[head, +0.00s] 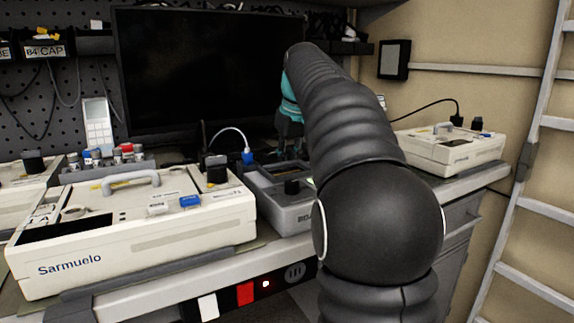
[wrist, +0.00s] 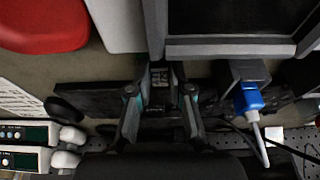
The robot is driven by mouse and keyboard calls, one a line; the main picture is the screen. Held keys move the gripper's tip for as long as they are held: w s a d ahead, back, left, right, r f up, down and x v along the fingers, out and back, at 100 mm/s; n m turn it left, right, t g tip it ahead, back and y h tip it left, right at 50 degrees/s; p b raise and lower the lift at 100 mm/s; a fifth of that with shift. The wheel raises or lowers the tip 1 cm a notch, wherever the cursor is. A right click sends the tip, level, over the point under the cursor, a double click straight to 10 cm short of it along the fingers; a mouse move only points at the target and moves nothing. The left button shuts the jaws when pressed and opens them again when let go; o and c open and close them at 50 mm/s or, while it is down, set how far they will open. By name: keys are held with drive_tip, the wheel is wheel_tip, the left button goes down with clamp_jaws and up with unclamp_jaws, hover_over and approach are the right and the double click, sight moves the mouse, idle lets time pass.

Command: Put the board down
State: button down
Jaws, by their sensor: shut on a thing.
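My gripper (wrist: 160,88) is at the centre of the wrist view, its two fingers closed in on a small dark piece, which I take to be the board (wrist: 160,74). Little of it shows between the fingertips, and I cannot tell whether it touches anything below. The grey unit (wrist: 230,48) shows at the top of the wrist view, close to the fingertips.
A blue plug with a cable (head: 247,157) stands beside the grey unit. A large white pump labelled Sarmuelo (head: 150,245) is on the left, another white pump (head: 452,150) on the right. A black monitor (head: 195,70) stands behind. A rack of small bottles (head: 105,160) is at the left.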

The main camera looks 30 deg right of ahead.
drive_tip(key=shift+f, duration=0.7)
drive_tip(key=c, duration=1.1)
unclamp_jaws()
drive_tip(key=shift+o, duration=0.2)
drive_tip(key=shift+f, duration=0.1)
